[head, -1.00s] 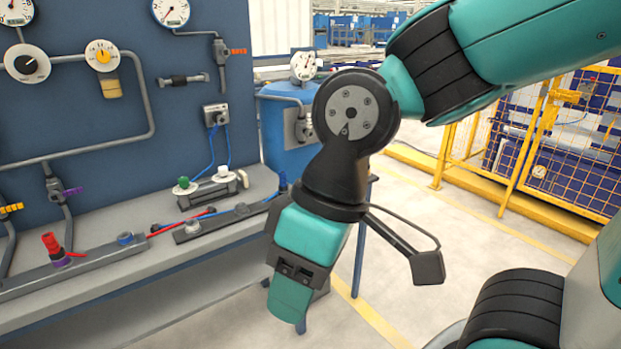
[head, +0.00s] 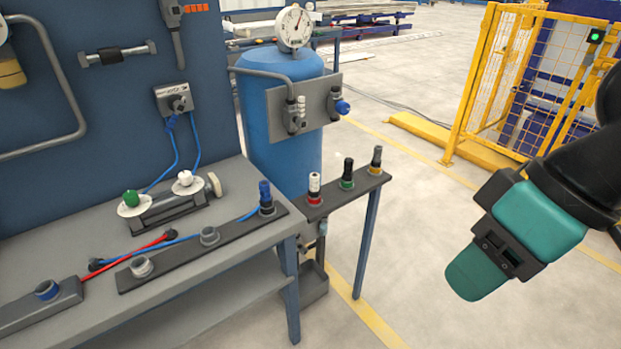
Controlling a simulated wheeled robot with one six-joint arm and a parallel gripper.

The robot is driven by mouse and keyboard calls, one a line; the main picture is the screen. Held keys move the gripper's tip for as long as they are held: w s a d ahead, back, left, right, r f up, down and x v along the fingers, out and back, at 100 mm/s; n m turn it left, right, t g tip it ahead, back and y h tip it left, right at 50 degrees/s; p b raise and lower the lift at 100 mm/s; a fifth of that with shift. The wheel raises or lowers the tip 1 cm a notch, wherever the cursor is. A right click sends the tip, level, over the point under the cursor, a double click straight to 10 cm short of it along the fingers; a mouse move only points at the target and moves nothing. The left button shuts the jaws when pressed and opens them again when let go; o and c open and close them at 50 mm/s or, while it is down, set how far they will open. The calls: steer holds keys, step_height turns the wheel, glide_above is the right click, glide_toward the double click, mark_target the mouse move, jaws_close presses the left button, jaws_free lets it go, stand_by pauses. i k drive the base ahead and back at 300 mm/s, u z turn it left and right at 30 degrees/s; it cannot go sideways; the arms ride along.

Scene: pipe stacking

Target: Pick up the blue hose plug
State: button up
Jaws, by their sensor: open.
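A blue hose plug (head: 265,194) stands upright at the right end of a dark rail (head: 150,262) on the bench. A blue hose (head: 190,237) runs along the bench to the left of it. My gripper (head: 477,275) hangs at the right of the view over the floor, well apart from the plug and to its right. Its teal fingers point down and left, and they overlap, so the gap between them is hidden. Nothing shows in the gripper, which is open.
A narrow stand (head: 340,193) with red, green and yellow fittings lies between plug and gripper. A blue tank (head: 282,150) with a gauge stands behind. A valve block (head: 170,209) sits on the bench left of the plug. A yellow fence (head: 480,90) is back right.

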mark_target(266, 201)
steer(key=u, duration=0.05)
steer(key=i, duration=1.25)
steer(key=u, duration=0.7)
